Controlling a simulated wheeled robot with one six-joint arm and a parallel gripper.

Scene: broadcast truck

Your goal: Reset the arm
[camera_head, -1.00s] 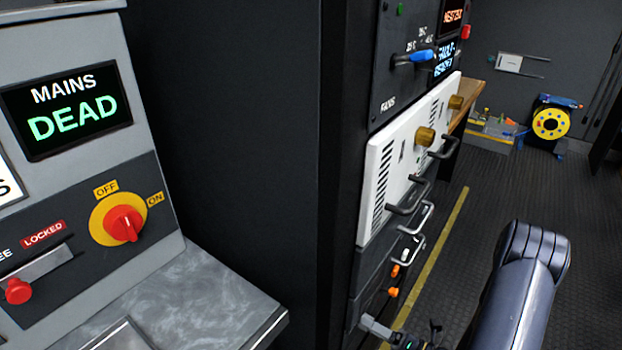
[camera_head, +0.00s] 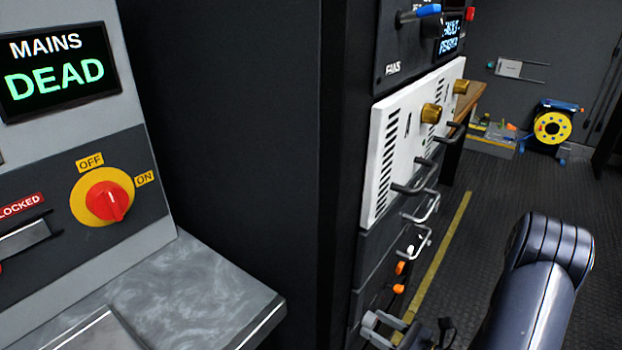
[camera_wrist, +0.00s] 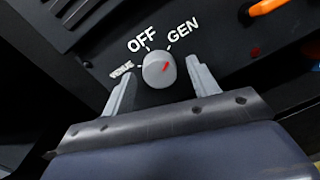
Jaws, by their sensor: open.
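My gripper (camera_wrist: 161,85) is open in the wrist view, its two grey fingers apart. A round grey knob (camera_wrist: 158,70) shows between and beyond the fingertips, on a dark panel marked VENUE, OFF and GEN. Its red mark points up and right, towards GEN. I cannot tell whether the fingers touch it. In the head view part of my gripper (camera_head: 395,330) shows at the bottom, low in front of the rack, and my dark arm link (camera_head: 540,280) stands at the lower right.
A panel at left has a red-and-yellow switch (camera_head: 103,197) and a MAINS DEAD screen (camera_head: 58,72). A grey counter (camera_head: 190,290) juts out below it. The rack's white panel (camera_head: 410,140) has protruding handles. Open floor (camera_head: 490,210) lies right, with a yellow cable reel (camera_head: 552,127) at the back.

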